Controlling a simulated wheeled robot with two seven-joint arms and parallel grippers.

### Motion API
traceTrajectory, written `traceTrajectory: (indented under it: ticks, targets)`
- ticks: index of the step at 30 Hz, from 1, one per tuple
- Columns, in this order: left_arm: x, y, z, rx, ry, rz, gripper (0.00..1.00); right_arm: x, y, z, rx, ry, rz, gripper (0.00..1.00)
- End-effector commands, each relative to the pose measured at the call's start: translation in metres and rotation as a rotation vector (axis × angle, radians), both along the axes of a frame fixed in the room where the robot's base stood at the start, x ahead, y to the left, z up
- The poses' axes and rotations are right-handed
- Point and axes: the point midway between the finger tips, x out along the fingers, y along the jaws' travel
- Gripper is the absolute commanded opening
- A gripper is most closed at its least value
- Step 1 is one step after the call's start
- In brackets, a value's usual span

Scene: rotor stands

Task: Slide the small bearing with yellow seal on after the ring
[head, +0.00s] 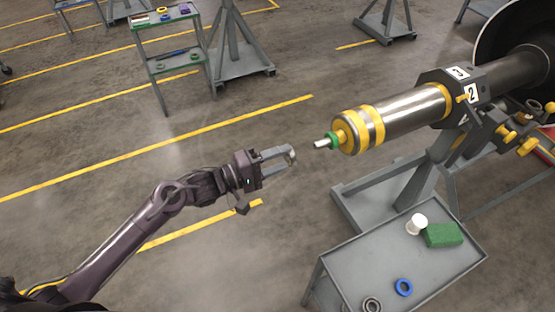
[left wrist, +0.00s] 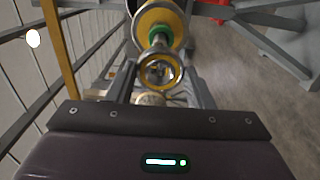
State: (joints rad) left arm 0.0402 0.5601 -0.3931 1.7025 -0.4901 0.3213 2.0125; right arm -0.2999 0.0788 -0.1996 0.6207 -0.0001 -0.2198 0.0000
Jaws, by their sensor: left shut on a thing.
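The small bearing with yellow seal (left wrist: 161,71) shows in the left wrist view as a metal ring with a yellow inner band. My left gripper (head: 288,155) is shut on it, and in the head view the bearing is a small grey ring at the fingertips. The rotor (head: 405,112) is a silver cylinder with yellow bands, lying on a stand. Its thin shaft tip (head: 320,144) points at my left gripper, with a gap between. A green ring (head: 333,140) sits around the shaft against the yellow end; it shows in the left wrist view too (left wrist: 158,32). My right gripper is not in view.
A grey cart (head: 345,270) at the lower right holds a white cylinder (head: 416,223), a green block (head: 444,235), a blue ring (head: 403,287) and a dark ring (head: 372,304). A grey shelf cart (head: 173,70) stands at the back left. The floor around my left gripper is clear.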

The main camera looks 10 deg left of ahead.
Motion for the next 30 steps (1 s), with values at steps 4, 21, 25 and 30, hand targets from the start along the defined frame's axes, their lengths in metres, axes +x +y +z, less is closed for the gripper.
traceTrajectory:
  ticks: [4,21,25,30]
  targets:
    - [0.006,-0.009,-0.001,-0.002,-0.002,-0.001,0.27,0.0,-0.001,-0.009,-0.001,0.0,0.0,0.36]
    - [0.024,-0.037,0.0,-0.001,0.001,-0.002,0.27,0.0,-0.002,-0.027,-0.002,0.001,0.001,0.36]
    - [0.024,-0.037,0.001,-0.001,0.001,-0.002,0.27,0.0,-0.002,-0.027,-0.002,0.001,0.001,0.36]
    - [0.024,-0.037,0.002,-0.001,0.002,-0.001,0.27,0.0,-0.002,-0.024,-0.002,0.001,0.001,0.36]
